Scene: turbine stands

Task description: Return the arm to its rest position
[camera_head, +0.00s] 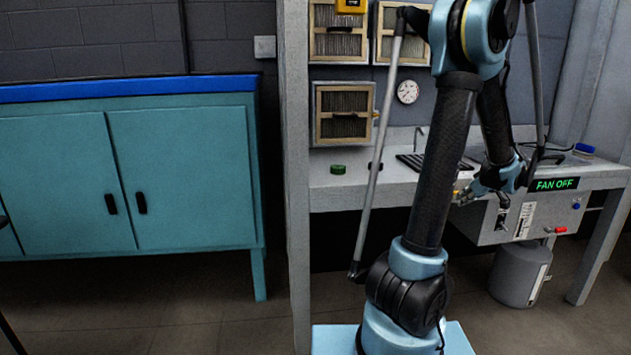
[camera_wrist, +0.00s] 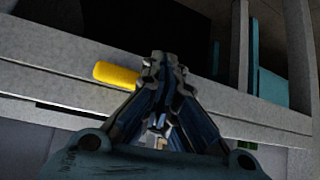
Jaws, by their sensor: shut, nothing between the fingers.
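My arm stands upright in the middle of the head view, with its upper part bent over towards the workbench (camera_head: 400,190). My gripper (camera_head: 462,197) hangs low at the front edge of this bench, partly hidden behind my arm's dark link. In the wrist view my gripper (camera_wrist: 165,65) has its fingertips together, with nothing between them. A yellow piece (camera_wrist: 115,74) lies just left of the fingertips in the wrist view, against a pale grey ledge (camera_wrist: 60,60). I cannot tell whether the fingers touch it.
A grey canister (camera_head: 520,275) stands below. A green disc (camera_head: 338,169) lies on the bench. A teal cabinet (camera_head: 180,170) stands left; the floor (camera_head: 150,315) before it is clear.

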